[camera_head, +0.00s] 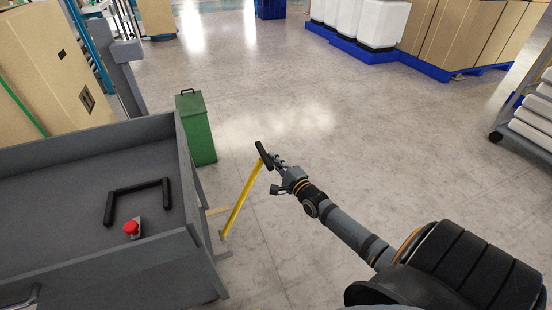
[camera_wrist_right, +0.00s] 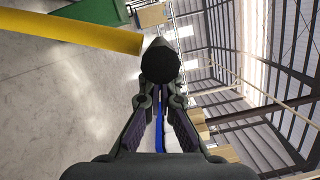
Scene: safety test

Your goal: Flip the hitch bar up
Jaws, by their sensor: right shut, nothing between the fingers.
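The hitch bar (camera_head: 240,203) is a yellow bar with a black crosswise handle (camera_head: 264,155) at its top. It slants upward from low at the end of the grey cart, its top leaning right. In the right wrist view the yellow bar (camera_wrist_right: 80,34) comes in from the upper left, and the round black handle end (camera_wrist_right: 160,62) is just ahead of the fingertips. My right gripper (camera_head: 279,165) is shut and empty, close beside the handle; whether it touches cannot be told. My left gripper is not in view.
The grey cart (camera_head: 70,165) at left carries a black U-shaped handle (camera_head: 137,186) and a red button (camera_head: 131,228). A green bin (camera_head: 196,127) stands behind its end. Brown boxes (camera_head: 465,35) on blue pallets stand at the back right. The floor right of the bar is clear.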

